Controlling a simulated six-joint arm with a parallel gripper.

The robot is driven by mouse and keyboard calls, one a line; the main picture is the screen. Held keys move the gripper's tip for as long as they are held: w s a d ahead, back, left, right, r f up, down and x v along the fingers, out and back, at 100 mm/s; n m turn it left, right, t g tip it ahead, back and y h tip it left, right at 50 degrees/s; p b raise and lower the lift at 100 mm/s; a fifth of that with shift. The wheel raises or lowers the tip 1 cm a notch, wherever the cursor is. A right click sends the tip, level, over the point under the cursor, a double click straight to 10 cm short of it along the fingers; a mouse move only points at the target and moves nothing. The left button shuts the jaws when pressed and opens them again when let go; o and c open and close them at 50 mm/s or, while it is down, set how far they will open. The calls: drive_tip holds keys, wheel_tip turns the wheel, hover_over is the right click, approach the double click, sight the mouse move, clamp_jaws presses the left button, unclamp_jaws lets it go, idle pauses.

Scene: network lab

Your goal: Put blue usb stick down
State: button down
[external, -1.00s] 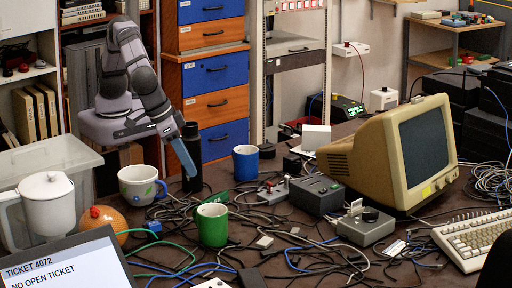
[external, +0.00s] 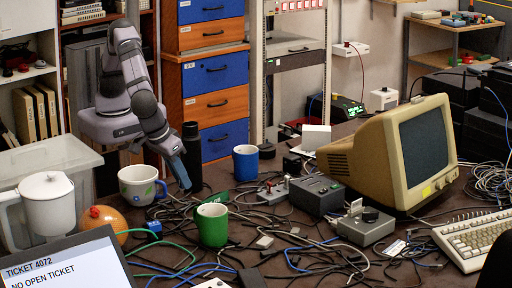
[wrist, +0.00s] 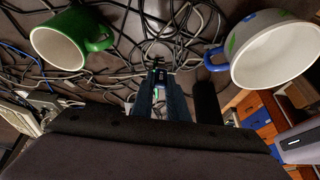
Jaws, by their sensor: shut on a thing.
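My gripper (external: 184,176) points down over the cable-covered table, between the white patterned mug and the black cylinder. In the wrist view its two dark blue fingers (wrist: 161,88) are closed around a small blue stick (wrist: 159,75), the blue USB stick. Only its end shows between the fingertips, and the fingers hide the rest. In the external view the stick is too small to make out at the fingertips. Cables lie below the fingertips, and I cannot tell whether the stick touches them.
The white patterned mug (external: 140,186) stands left of my gripper, the black cylinder (external: 192,150) behind it. A green mug (external: 212,226) stands in front to the right, a blue mug (external: 245,163) farther back. Tangled cables (external: 290,235) cover much of the table.

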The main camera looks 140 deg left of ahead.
drive_tip(key=shift+f+p, duration=0.7)
drive_tip(key=shift+f, duration=3.1)
drive_tip(key=shift+f, duration=0.2)
drive_tip(key=c, duration=1.7)
unclamp_jaws()
drive_tip(key=shift+c, duration=0.2)
drive_tip(key=shift+r, duration=0.1)
drive_tip(key=shift+r, duration=0.1)
